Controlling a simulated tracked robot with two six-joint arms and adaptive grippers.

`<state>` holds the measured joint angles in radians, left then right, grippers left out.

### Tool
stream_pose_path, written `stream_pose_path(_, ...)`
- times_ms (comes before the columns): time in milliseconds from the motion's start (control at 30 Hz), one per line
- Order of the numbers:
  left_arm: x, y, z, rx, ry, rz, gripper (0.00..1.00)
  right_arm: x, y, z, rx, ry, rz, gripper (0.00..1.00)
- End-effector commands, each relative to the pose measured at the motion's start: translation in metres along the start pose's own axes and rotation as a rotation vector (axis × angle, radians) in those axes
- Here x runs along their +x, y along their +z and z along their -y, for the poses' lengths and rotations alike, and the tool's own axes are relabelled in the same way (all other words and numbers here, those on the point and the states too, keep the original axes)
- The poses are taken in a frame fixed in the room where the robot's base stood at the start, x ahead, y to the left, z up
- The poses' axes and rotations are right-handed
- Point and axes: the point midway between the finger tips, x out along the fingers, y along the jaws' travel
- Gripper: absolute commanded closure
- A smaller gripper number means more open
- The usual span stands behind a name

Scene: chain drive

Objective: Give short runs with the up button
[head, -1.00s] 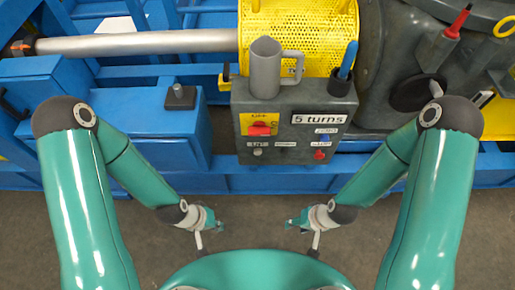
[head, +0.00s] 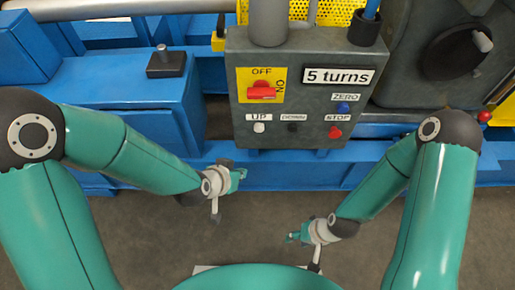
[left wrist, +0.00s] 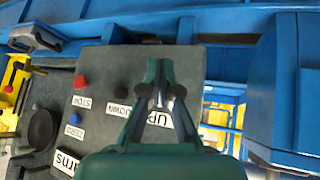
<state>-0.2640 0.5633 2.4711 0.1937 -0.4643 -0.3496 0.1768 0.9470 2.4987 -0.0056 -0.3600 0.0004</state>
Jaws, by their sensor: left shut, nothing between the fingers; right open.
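The grey control box (head: 300,112) faces me in the head view. Its white up button (head: 259,127) sits at the lower left, under the UP label (head: 258,117). A black down button (head: 292,127) and a red stop button (head: 335,132) are to its right. My left gripper (head: 242,174) is shut and empty, below the box and apart from it. My right gripper (head: 290,237) is open and empty, low and right of centre.
A red switch (head: 262,92) on a yellow OFF/ON plate, a blue zero button (head: 343,107) and a "5 turns" sign (head: 338,76) are on the box. Blue beams (head: 300,170) run below the box; the floor in front is clear.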

Motion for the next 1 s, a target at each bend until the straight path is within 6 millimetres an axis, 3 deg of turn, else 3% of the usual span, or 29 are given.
stream_pose_path(33, 0.02, 0.004, -0.004, 0.045, 0.005, -0.054, 1.0, 0.037, 0.0, -0.013, 0.0, 0.0, 0.0, 0.56)
stream_pose_path(200, 0.028, -0.012, -0.024, 0.154, 0.013, -0.178, 1.0, 0.078, -0.001, -0.028, 0.0, 0.0, 0.0, 0.56)
stream_pose_path(300, 0.027, -0.019, -0.032, 0.192, 0.016, -0.225, 1.0, 0.091, -0.001, -0.033, 0.0, 0.0, 0.0, 0.56)
stream_pose_path(1000, 0.026, -0.031, -0.037, 0.221, 0.017, -0.261, 1.0, 0.097, -0.001, -0.035, 0.0, 0.0, -0.001, 0.56)
